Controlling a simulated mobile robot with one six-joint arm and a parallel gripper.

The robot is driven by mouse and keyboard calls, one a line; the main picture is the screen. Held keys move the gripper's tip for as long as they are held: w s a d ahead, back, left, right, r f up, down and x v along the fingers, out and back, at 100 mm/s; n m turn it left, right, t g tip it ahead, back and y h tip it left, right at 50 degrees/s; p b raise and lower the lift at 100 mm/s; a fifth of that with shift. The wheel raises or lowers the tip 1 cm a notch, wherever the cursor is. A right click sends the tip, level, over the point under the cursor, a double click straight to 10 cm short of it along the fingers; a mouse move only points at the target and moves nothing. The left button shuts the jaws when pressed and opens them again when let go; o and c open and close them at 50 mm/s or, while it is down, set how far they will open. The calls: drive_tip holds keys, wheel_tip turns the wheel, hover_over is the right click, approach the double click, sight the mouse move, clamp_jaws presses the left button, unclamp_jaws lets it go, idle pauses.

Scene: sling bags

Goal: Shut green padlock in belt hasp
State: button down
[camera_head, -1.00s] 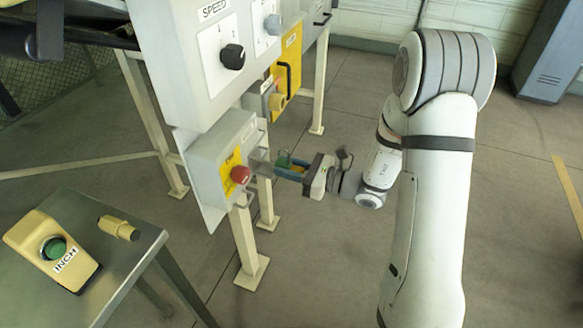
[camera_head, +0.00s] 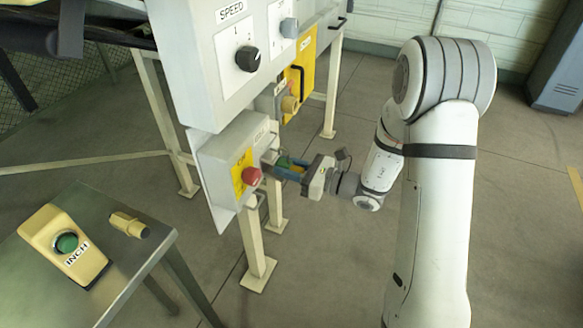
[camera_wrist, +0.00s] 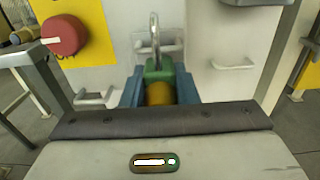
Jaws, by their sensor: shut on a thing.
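In the wrist view the padlock sits between the blue fingers, body towards me, with a yellow-brown part nearest the palm. Its metal shackle (camera_wrist: 154,36) points up and away, at a pale bracket (camera_wrist: 140,42) on the box face, which looks like the hasp. I cannot tell whether the shackle passes through it or is closed. In the head view the padlock (camera_head: 284,161) is small and partly hidden by the fingers.
The red stop button (camera_head: 252,176) on its yellow plate is left of my gripper. Pale handles (camera_wrist: 232,64) stick out of the box face. The larger SPEED panel (camera_head: 237,50) overhangs above. A metal table (camera_head: 120,270) with the INCH button stands at left.

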sight(302, 172)
drive_tip(key=shift+w+a, duration=0.2)
drive_tip(key=shift+a, duration=0.45)
drive_tip(key=shift+w+a, duration=0.1)
drive_tip(key=shift+a, duration=0.1)
drive_tip(key=shift+f, duration=0.15)
idle(0.4)
drive_tip(key=shift+c, duration=2.1)
unclamp_jaws()
drive_tip(key=v, duration=0.7)
drive_tip(key=shift+b, duration=0.3)
